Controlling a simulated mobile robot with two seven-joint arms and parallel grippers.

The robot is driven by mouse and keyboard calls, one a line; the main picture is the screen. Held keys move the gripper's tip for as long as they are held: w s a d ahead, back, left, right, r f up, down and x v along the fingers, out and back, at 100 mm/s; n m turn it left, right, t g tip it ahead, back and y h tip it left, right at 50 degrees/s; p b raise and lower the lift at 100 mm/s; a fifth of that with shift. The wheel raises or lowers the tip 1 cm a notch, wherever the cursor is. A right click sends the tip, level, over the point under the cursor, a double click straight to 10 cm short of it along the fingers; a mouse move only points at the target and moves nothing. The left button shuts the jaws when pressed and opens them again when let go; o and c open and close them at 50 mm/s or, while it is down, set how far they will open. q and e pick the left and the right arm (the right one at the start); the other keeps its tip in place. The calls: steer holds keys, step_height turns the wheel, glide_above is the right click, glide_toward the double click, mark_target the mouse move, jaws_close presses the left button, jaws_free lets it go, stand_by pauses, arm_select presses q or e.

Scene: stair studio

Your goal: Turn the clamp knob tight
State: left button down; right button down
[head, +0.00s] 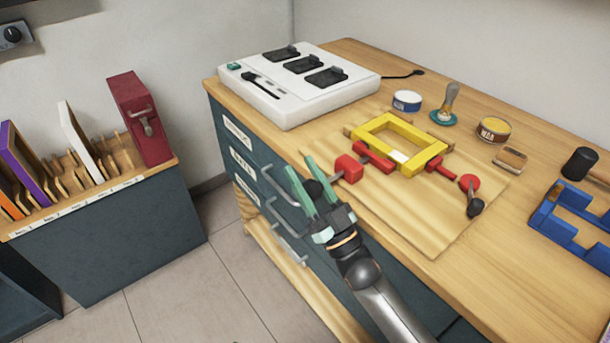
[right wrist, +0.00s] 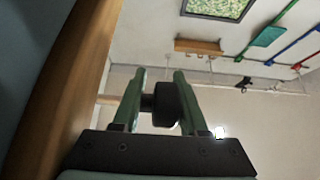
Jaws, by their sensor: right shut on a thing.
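My right gripper (head: 301,164) reaches in over the front edge of the workbench, its green fingers shut on a black clamp knob (head: 313,187). The knob also shows between the fingers in the right wrist view (right wrist: 168,103). Just right of the knob is a red clamp block (head: 348,168), with another red clamp part (head: 374,157) against a yellow frame (head: 384,122). On the frame's right side are more red clamp parts (head: 441,169), with a second black knob (head: 475,207) near a red disc. The thread behind the gripped knob is mostly hidden. My left gripper is not in view.
A wooden board (head: 430,225) lies under the frame on the workbench. A white charger box (head: 290,105) stands at the back left. Tins, a brush (head: 450,98), a blue holder (head: 560,215) and a black mallet (head: 580,163) are to the right. Drawer handles (head: 280,187) stick out below the gripper.

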steer(key=shift+s+a+f, duration=0.2)
steer(key=shift+s+a, duration=0.05)
steer(key=shift+a, duration=0.15)
steer(key=c, duration=0.6)
jaws_free()
steer(key=shift+r, duration=0.1)
steer(key=shift+c, duration=0.2)
steer(key=shift+w+d, duration=0.1)
steer(key=shift+d, duration=0.05)
steer(key=v, duration=1.2)
steer(key=shift+d+b, duration=0.15)
steer(key=shift+b, duration=0.25)
